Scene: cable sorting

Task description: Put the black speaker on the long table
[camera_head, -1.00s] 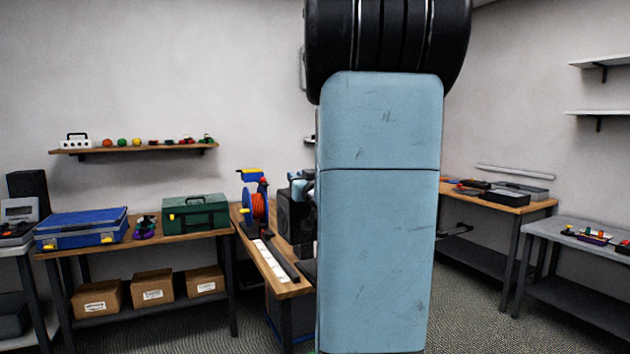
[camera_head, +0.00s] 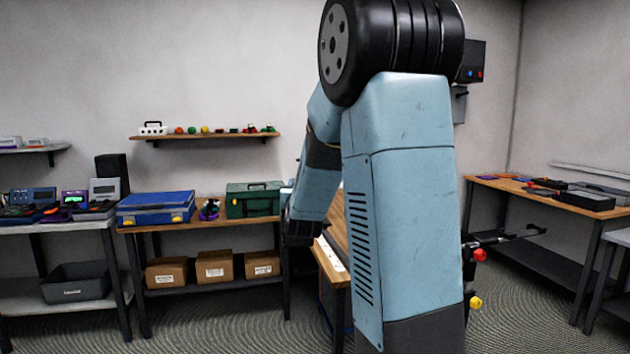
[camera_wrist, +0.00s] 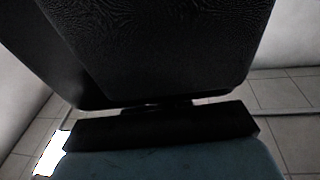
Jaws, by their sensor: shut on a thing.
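In the wrist view a large black speaker (camera_wrist: 165,50) with a mesh-textured face fills the upper part. My gripper (camera_wrist: 160,108), with a dark bar across the picture and a light blue body below, is shut on it. The arm hides the gripper and held speaker in the head view. A wooden-topped table (camera_head: 335,262), running away from me, is partly hidden behind my arm. I cannot tell if this is the long table.
A wooden table with a blue case (camera_head: 155,208) and a green toolbox (camera_head: 252,200) stands against the back wall. A grey table with devices (camera_head: 60,226) is at far left. Another wooden table (camera_head: 480,181) is at right. Carpet shows between them.

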